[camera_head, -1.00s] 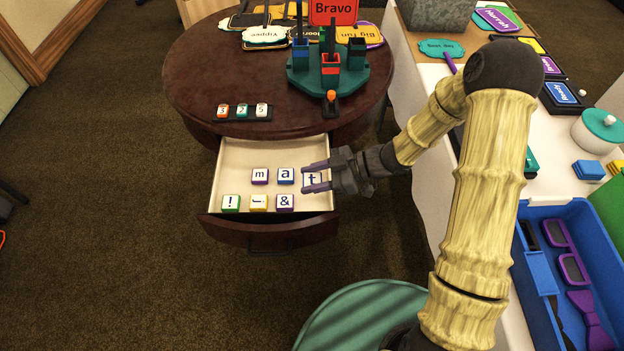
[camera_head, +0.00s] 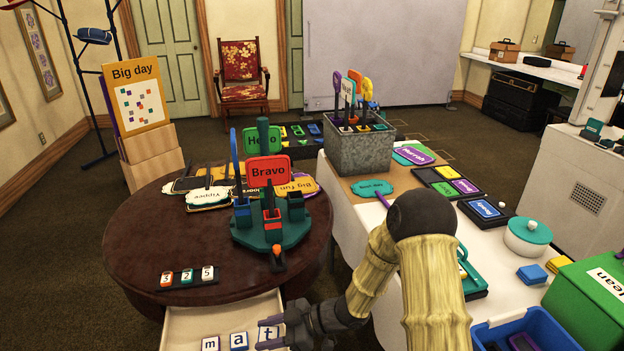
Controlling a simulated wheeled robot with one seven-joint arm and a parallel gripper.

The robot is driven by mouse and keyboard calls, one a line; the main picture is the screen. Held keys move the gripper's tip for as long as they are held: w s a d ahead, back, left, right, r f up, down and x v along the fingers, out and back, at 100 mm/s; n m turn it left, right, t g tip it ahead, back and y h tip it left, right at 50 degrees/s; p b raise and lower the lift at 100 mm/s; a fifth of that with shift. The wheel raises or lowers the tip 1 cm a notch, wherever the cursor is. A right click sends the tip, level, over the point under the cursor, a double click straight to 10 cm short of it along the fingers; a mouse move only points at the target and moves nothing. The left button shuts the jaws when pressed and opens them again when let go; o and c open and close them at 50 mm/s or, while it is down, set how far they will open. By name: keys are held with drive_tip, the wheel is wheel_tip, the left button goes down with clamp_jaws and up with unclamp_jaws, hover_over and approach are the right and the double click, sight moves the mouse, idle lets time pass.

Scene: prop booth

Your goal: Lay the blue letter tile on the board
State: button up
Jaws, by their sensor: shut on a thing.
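My gripper (camera_head: 264,334) is at the bottom of the view over the open drawer, with its purple fingers on either side of a white-topped tile marked "t" (camera_head: 270,333). It is shut on this tile, whose side colour is mostly hidden by the fingers. To its left in the drawer are a blue-edged tile marked "a" (camera_head: 239,341) and a tile marked "m" (camera_head: 211,344). A small black board (camera_head: 216,281) lies on the round table, bearing tiles marked 3, 2 and 5; I cannot tell if it is the task's board.
The cream drawer (camera_head: 182,321) juts from the dark round table (camera_head: 135,235). A green stand with a red "Bravo" sign (camera_head: 268,171) rises on the table. A white-covered table (camera_head: 405,308) at right holds a grey bin (camera_head: 357,152), signs, a lidded pot (camera_head: 526,237) and trays.

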drive_tip(key=w+d+m+t, duration=0.1)
drive_tip(key=w+t, duration=0.1)
drive_tip(key=w+d+f+m+t, duration=0.1)
drive_tip(key=w+m+t, duration=0.1)
drive_tip(key=w+f+m+t+h, duration=0.1)
drive_tip(key=w+m, duration=0.1)
drive_tip(key=shift+w+d+f+t, duration=0.15)
drive_tip(key=shift+w+d+t, duration=0.15)
drive_tip(key=shift+d+t, duration=0.1)
drive_tip(key=w+d+f+m+t+h, duration=0.2)
drive_tip(key=d+f+m+t+h, duration=0.15)
drive_tip(key=d, duration=0.45)
drive_tip(key=w+d+f+m+t+h, duration=0.2)
drive_tip(key=w+d+f+m+h, duration=0.1)
drive_tip(key=d+m+h, duration=0.3)
drive_tip(key=w+d+f+m+t+h, duration=0.2)
drive_tip(key=d+f+m+t+h, duration=0.15)
drive_tip(key=d, duration=0.55)
drive_tip(key=s+r+p, duration=0.2)
drive_tip(key=r+p, duration=0.9)
drive_tip(key=r, duration=0.1)
drive_tip(key=s+r+p, duration=0.2)
drive_tip(key=r+p, duration=0.9)
drive_tip(key=r, duration=0.1)
drive_tip(key=shift+s+r+g+y, duration=0.25)
drive_tip(key=shift+r+g+y, duration=0.05)
drive_tip(key=shift+r+g, duration=0.1)
drive_tip(key=shift+f, duration=0.1)
